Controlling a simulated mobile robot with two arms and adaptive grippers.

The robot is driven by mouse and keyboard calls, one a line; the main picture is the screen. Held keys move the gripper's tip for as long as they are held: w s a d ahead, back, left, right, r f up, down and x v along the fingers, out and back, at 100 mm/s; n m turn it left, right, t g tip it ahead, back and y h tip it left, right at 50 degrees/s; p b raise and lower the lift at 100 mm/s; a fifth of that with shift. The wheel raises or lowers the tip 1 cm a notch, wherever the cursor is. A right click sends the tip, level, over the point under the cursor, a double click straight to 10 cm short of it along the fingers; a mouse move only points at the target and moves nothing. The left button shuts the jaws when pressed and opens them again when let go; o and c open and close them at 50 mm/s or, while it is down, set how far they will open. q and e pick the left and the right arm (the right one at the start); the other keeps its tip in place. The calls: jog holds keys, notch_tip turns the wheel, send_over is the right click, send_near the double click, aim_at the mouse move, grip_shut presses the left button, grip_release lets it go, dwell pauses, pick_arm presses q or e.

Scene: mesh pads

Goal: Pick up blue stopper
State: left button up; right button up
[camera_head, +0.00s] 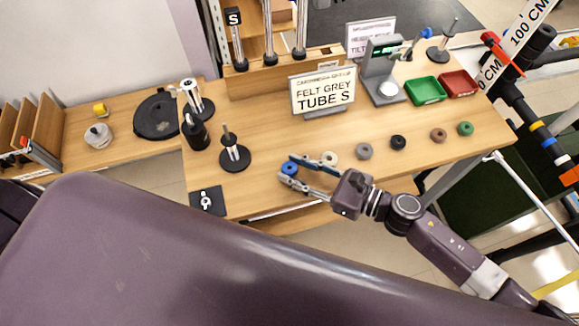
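The blue stopper (289,168) is small and round, at the left end of a row of stoppers along the front of the wooden table (240,190). My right gripper (288,168) reaches in from the right, low over the table's front edge. Its two fingers are spread, one on the far side and one on the near side of the blue stopper, which sits between the tips. Whether either finger touches it is too small to tell. The stopper appears to be on the table. My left gripper is out of view.
Cream (330,158), grey (364,151), black (398,142), brown (438,135) and green (465,128) stoppers continue the row rightward. A black-based stand (235,157) is left of the gripper.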

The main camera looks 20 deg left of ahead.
jog(key=c, duration=0.4)
jog(key=shift+r, duration=0.1)
